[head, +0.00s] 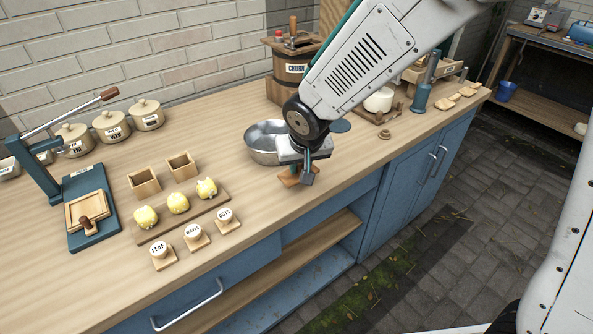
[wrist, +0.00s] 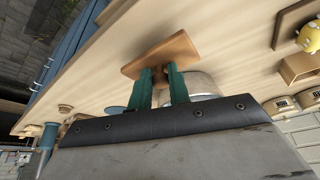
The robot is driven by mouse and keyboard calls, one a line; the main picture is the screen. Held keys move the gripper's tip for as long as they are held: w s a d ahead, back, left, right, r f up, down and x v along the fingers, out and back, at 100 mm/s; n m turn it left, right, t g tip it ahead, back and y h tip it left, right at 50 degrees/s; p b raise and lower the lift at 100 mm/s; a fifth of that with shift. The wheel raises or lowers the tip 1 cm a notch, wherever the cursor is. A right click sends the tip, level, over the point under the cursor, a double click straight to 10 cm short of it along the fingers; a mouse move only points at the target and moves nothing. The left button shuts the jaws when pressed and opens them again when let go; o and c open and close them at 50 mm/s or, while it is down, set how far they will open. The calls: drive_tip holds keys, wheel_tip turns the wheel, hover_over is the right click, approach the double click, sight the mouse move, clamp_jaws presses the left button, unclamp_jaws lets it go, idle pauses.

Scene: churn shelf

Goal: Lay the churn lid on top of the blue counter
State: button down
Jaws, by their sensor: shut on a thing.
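My gripper (head: 306,176) is shut on a flat, four-sided brown wooden piece, which I take to be the churn lid (head: 288,178). In the wrist view the two green fingers (wrist: 162,85) hold this lid (wrist: 160,53) at its near side. It is over the blue counter's wooden top (head: 262,215), close to the front edge. I cannot tell whether it touches the top. The wooden churn (head: 291,71), labelled CHURN, stands at the back by the wall, partly behind my arm.
A metal bowl (head: 262,145) is just left of my gripper. Yellow moulded pieces on a board (head: 184,217) and labelled stamps (head: 196,237) are further left. A blue disc (head: 341,126) and small wooden knob (head: 385,134) lie to the right.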

drive_tip(key=shift+f, duration=1.8)
drive_tip(key=c, duration=1.3)
unclamp_jaws()
drive_tip(key=shift+f, duration=0.15)
drive_tip(key=v, duration=1.2)
drive_tip(key=shift+r, duration=0.2)
